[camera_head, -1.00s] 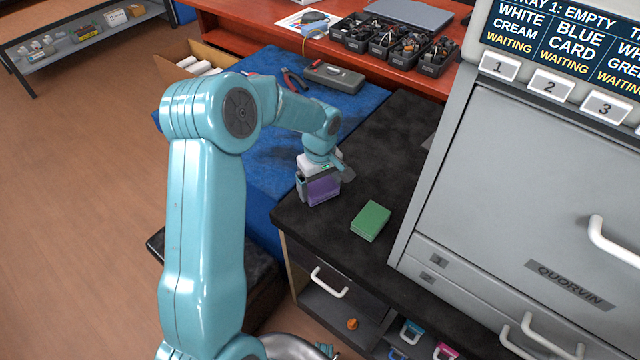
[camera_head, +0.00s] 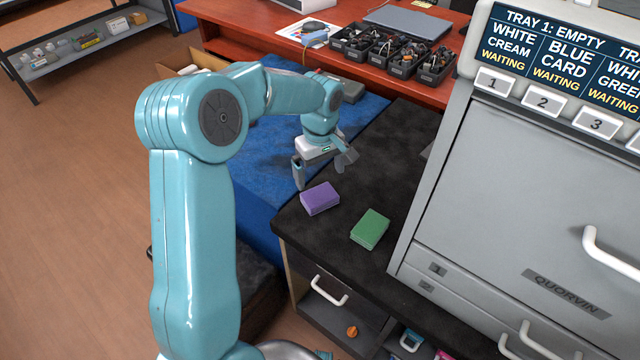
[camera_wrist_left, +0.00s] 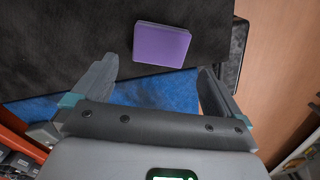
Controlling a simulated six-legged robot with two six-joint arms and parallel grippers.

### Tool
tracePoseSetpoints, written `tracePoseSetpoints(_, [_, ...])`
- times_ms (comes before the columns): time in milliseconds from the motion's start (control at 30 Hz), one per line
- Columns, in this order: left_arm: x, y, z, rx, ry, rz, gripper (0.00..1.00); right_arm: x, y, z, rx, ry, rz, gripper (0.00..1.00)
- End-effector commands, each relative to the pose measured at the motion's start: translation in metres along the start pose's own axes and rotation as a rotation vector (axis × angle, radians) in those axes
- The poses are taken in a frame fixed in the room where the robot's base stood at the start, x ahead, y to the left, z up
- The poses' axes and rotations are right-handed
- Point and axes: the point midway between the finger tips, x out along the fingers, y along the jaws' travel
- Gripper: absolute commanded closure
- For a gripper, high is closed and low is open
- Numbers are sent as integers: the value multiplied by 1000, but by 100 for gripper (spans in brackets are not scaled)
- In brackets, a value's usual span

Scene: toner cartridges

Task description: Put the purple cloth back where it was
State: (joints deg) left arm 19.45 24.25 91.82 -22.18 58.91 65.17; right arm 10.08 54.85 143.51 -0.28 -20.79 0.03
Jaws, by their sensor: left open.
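The purple cloth (camera_head: 320,198) is a folded block lying flat on the black counter top near its left edge. It also shows in the left wrist view (camera_wrist_left: 161,45), beyond the fingertips and between their lines. My left gripper (camera_head: 322,176) is open and empty, just behind and above the cloth, apart from it. In the left wrist view its two fingers (camera_wrist_left: 158,75) are spread wide with nothing between them. My right gripper is not in view.
A green folded cloth (camera_head: 370,229) lies on the counter (camera_head: 400,150) right of the purple one. The grey machine (camera_head: 520,190) stands at the right. A blue mat (camera_head: 262,160) lies behind my arm. Dark bins (camera_head: 393,50) stand on the red bench.

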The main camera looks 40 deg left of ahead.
Motion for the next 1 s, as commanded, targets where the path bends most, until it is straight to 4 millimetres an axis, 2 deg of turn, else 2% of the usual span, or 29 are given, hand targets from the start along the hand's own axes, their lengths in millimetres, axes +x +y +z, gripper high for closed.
tracePoseSetpoints(100, [-23,0,0,1,2,2,0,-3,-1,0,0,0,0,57])
tracePoseSetpoints(300, [-38,0,0,1,0,0,0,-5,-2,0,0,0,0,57])
tracePoseSetpoints(1000, [-38,-1,0,1,0,-1,0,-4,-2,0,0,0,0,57])
